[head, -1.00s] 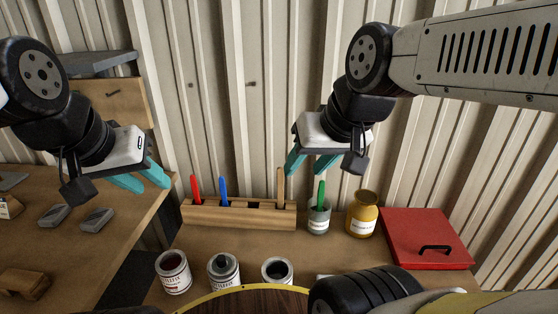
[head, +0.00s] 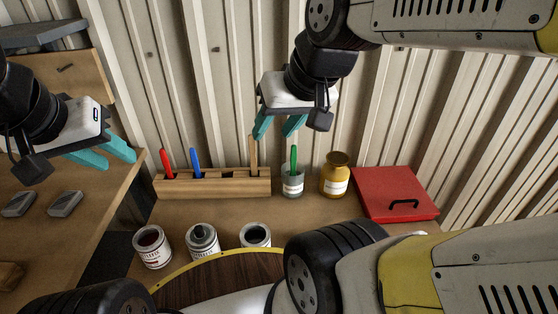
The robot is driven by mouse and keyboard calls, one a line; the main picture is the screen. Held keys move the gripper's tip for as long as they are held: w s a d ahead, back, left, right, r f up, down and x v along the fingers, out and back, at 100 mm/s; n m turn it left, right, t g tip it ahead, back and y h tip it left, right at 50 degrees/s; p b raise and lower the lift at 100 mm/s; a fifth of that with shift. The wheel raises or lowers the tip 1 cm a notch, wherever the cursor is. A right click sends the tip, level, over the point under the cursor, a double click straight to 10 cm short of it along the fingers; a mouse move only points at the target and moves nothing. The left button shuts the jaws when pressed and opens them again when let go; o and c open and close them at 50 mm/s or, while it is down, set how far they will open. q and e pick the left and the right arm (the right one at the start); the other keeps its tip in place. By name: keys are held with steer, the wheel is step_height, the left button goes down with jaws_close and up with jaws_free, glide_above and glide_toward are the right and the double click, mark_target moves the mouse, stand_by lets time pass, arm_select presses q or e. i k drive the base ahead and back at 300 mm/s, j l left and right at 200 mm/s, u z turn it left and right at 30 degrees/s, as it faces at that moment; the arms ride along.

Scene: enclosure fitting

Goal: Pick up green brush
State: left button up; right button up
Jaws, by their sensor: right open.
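The green brush (head: 294,160) stands upright in a small glass jar (head: 292,185) with a white label, its green handle pointing up. My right gripper (head: 277,132) is open and empty, with its teal fingers pointing down just above and slightly left of the green handle. A gap shows between the fingers and the brush. The brush's lower end is inside the jar and hard to see. My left gripper (head: 103,162) is at the left, with its two teal fingers apart and nothing between them, far from the brush.
A wooden rack (head: 212,184) holds a red brush (head: 167,164), a blue brush (head: 196,164) and a wooden-handled one (head: 253,157). A yellow jar (head: 335,174) stands right of the glass jar. A red case (head: 394,193) lies further right. Paint cans (head: 202,243) stand in front.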

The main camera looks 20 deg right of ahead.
mark_target(294, 148)
steer(key=k+j+z, duration=0.1)
steer(key=j+z, duration=0.25)
steer(key=k+j+z, duration=0.1)
steer(key=z, duration=0.25)
steer(key=k+j+z, duration=0.15)
steer(key=z, duration=0.25)
